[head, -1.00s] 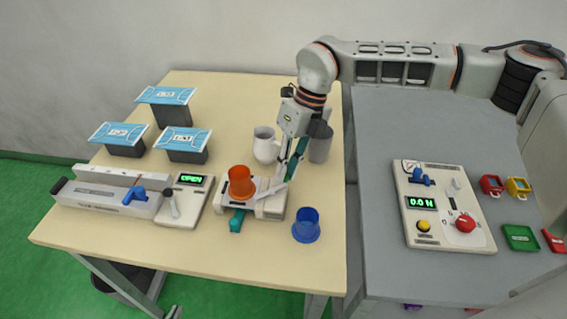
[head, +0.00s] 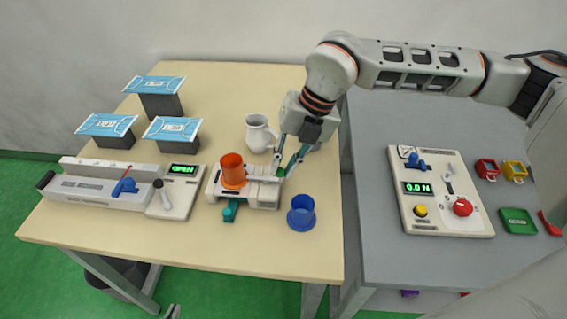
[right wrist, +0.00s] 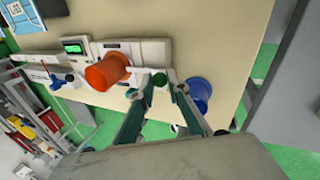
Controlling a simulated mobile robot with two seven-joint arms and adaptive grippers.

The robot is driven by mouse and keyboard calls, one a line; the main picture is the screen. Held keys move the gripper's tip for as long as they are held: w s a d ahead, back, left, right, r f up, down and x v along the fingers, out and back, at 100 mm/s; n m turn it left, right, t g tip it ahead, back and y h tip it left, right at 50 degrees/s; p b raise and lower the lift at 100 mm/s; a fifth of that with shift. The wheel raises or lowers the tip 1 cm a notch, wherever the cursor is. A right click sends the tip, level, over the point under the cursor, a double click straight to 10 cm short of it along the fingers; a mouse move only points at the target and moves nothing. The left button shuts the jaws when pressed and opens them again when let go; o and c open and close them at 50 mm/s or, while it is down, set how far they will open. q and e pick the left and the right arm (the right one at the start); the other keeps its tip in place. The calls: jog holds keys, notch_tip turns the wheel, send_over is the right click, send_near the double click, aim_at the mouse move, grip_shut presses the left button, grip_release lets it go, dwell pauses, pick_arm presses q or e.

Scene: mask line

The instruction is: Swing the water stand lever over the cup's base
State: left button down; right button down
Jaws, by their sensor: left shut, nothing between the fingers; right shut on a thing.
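The water stand (head: 263,198) is a white block on the beige table with an orange cup (head: 232,170) standing on its left part and a teal tab at the front. Its pale lever (head: 262,178) lies about level, its left end close to the cup's base; touching or apart I cannot tell. My right gripper (head: 281,170) is shut on the lever's right end. In the right wrist view its teal fingers (right wrist: 160,82) are beside the orange cup (right wrist: 104,72). My left gripper (head: 172,311) shows only as small tips at the bottom edge, shut and empty.
A blue cup (head: 301,212) stands just right of the stand, a white jug (head: 259,133) behind it. A device with a green OPEN display (head: 182,168) is to the left. Mask stacks (head: 171,128) stand behind. A control panel (head: 438,190) is on the grey table.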

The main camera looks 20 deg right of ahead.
dwell(0.4)
jog(key=c, duration=2)
grip_release()
jog(key=shift+o, duration=0.2)
jog(key=v, duration=1.2)
